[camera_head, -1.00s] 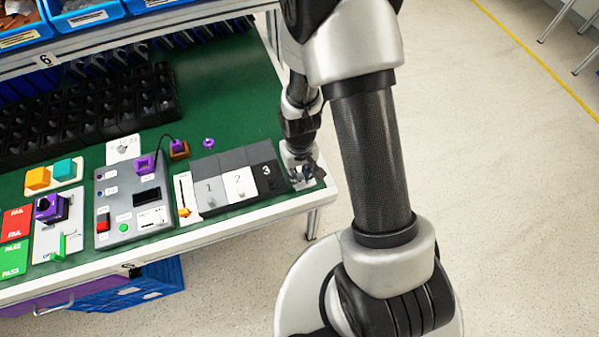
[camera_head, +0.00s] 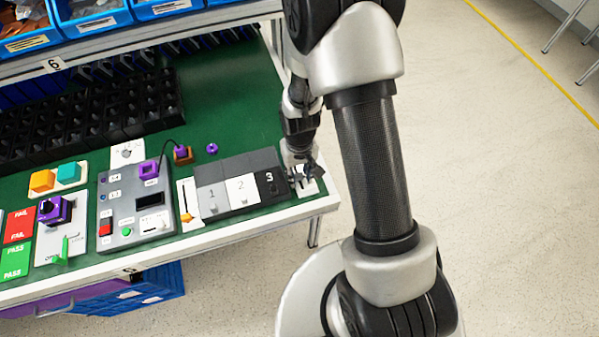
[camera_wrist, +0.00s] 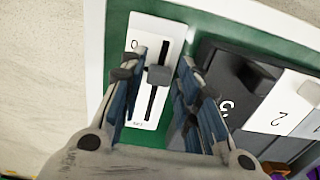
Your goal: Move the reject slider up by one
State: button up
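The slider in the wrist view is a white plate (camera_wrist: 150,35) with a black slot and a grey knob (camera_wrist: 158,75) partway along it. The plate is marked 0 near one end; the small lettering at the other end is too small to read surely. My gripper (camera_wrist: 158,72) is open, with one finger on each side of the knob and gaps between. In the head view my gripper (camera_head: 302,172) is over the white plate (camera_head: 310,187) at the bench's right end and hides most of it.
Boxes numbered 1, 2 and 3 (camera_head: 268,176) stand beside the slider. Another slider with an orange knob (camera_head: 187,217) lies left of them. A grey control box (camera_head: 130,215) is farther left. Green bench top (camera_head: 235,100) is clear behind the boxes.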

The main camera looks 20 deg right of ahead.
notch_tip(320, 180, up, 12)
dwell(0.4)
dwell(0.4)
notch_tip(320, 180, up, 15)
jog(key=t, duration=0.2)
send_over(299, 176)
jog(key=s, duration=0.7)
jog(key=s+r+t, duration=0.2)
jog(key=s+r, duration=0.4)
jog(key=s, duration=0.4)
jog(key=shift+s+t, duration=0.15)
jog(key=shift+t, duration=0.15)
